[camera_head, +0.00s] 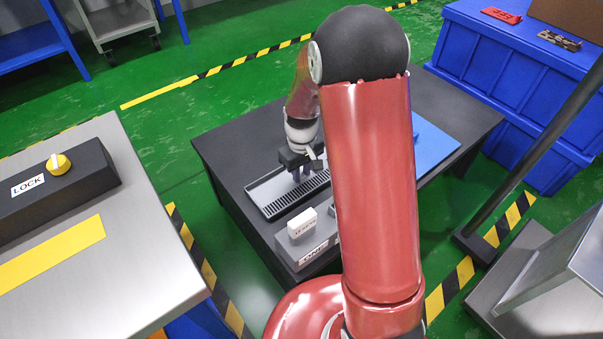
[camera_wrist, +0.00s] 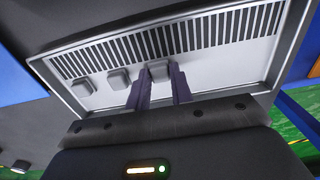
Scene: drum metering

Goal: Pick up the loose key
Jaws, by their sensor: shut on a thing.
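My gripper (camera_wrist: 162,84) is over the shallow tray with its two dark fingers closed on a small grey key (camera_wrist: 159,68). The key sits between the fingertips, close to the striped strip; I cannot tell whether it is clear of the tray floor. Two similar grey keys, one in the middle (camera_wrist: 119,78) and one at the left (camera_wrist: 83,87), lie in a row beside it. The metal-rimmed tray (camera_wrist: 65,110) also shows in the head view (camera_head: 262,208), with my gripper (camera_head: 303,173) at its far side. The keys are too small or hidden to make out there.
A grey box labelled "ONE" (camera_head: 309,253) with a white labelled block (camera_head: 302,222) stands in front of the tray on the dark table (camera_head: 232,150). A blue mat (camera_head: 430,143) lies at right. A "LOCK" box with a yellow knob (camera_head: 58,164) is on the left bench.

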